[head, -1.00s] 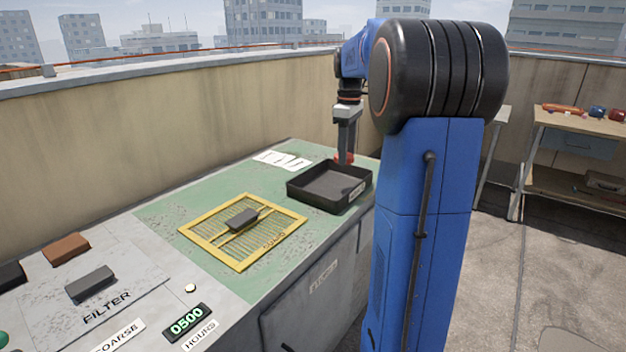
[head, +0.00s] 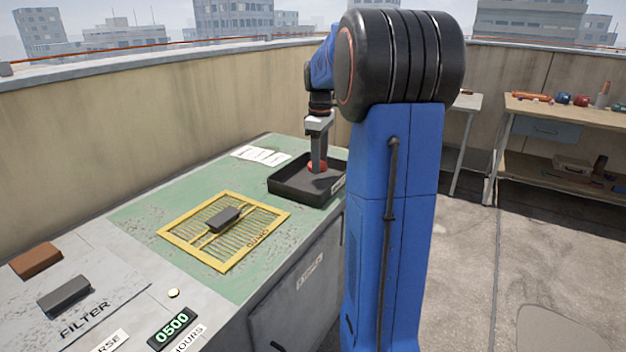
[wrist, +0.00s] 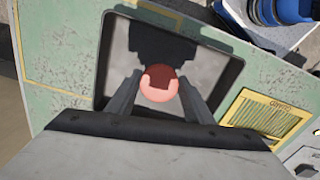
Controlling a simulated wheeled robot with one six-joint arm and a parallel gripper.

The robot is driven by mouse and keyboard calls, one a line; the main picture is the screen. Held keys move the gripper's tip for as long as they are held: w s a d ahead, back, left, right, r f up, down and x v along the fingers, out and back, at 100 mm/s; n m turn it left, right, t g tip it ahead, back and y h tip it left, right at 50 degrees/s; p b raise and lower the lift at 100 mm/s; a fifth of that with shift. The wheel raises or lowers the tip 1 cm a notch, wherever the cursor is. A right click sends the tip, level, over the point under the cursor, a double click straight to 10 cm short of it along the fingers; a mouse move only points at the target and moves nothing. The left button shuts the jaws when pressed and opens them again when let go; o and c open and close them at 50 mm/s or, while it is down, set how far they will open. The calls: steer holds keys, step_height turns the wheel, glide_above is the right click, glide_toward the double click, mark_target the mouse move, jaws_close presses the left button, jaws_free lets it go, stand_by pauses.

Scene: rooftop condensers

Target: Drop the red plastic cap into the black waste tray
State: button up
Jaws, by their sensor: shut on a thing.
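The red plastic cap (head: 317,167) is between the fingertips of my gripper (head: 318,158), which is shut on it. In the head view the cap shows low over the black waste tray (head: 284,188), within its outline. The wrist view shows the cap (wrist: 159,84) held between both fingers, with the tray's dark rim (wrist: 104,62) around it and the tray floor below. I cannot tell whether the cap touches the tray floor.
A yellow-framed filter grille (head: 190,255) with a dark block (head: 222,219) on it lies left of the tray on the green bench top. White papers (head: 262,156) lie behind the tray. A wooden shelf bench (head: 570,115) stands at the right.

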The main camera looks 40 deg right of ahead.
steer(key=o, duration=1.1)
step_height(320, 180, up, 17)
steer(key=shift+r, duration=0.15)
steer(key=shift+s, duration=0.1)
stand_by(0.4)
